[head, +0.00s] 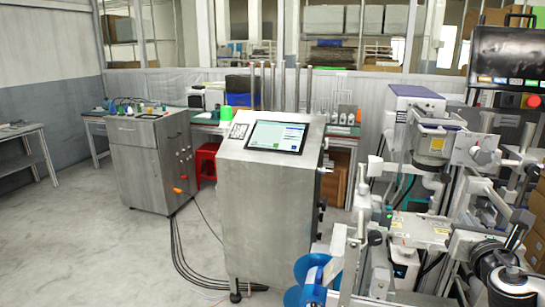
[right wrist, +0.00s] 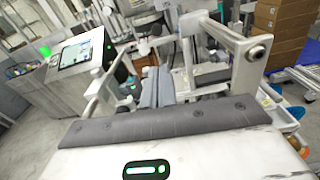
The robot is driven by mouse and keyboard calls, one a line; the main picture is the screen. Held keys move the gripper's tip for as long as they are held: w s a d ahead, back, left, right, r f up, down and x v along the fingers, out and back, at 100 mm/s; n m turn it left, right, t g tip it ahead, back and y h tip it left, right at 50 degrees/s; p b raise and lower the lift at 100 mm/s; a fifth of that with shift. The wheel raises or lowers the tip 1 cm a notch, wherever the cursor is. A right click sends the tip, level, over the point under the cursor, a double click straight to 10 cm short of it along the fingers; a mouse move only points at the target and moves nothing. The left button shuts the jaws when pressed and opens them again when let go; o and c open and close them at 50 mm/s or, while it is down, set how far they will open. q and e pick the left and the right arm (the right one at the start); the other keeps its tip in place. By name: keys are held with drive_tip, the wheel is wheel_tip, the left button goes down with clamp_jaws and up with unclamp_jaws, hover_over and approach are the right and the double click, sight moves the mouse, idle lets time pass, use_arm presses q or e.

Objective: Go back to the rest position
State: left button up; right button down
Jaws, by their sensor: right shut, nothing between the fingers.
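My right gripper (right wrist: 158,82) shows in the right wrist view as two dark grey fingers pressed together beyond a grey pad and a white housing with a green light. It is shut and holds nothing. It points toward white metal machine parts, and I cannot tell its exact distance from them. In the head view the right side is crowded with white parts, so the gripper's outline is hard to separate there. My left gripper is not in view.
A steel cabinet with a tablet (head: 277,137) stands in the centre. A second steel cabinet (head: 130,165) stands left, with cables (head: 178,250) on the floor. White machinery (head: 432,143) and a blue reel (head: 312,272) crowd the right. Floor at left is clear.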

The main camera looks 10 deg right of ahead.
drive_tip(key=s+a+f+m+g+y, duration=0.2)
drive_tip(key=s+a+f+m, duration=0.15)
drive_tip(key=f, duration=0.45)
drive_tip(key=s+a+f+m+g+y, duration=0.1)
drive_tip(key=s+a+f+m, duration=0.3)
drive_tip(key=f, duration=0.5)
drive_tip(key=s+a+f+m+g+y, duration=0.25)
drive_tip(key=f+m, duration=0.25)
drive_tip(key=f, duration=0.3)
drive_tip(key=s+a+f+m+y, duration=0.2)
drive_tip(key=a+m, duration=0.2)
drive_tip(key=a, duration=0.4)
drive_tip(key=s+a+f+m+y, duration=0.2)
drive_tip(key=a+m, duration=0.3)
drive_tip(key=a, duration=0.2)
drive_tip(key=s+a+f+m+y, duration=0.2)
drive_tip(key=a+m, duration=0.3)
drive_tip(key=a, duration=0.3)
drive_tip(key=shift+s+a+f, duration=0.2)
drive_tip(key=shift+a+f, duration=0.1)
drive_tip(key=shift+f, duration=0.1)
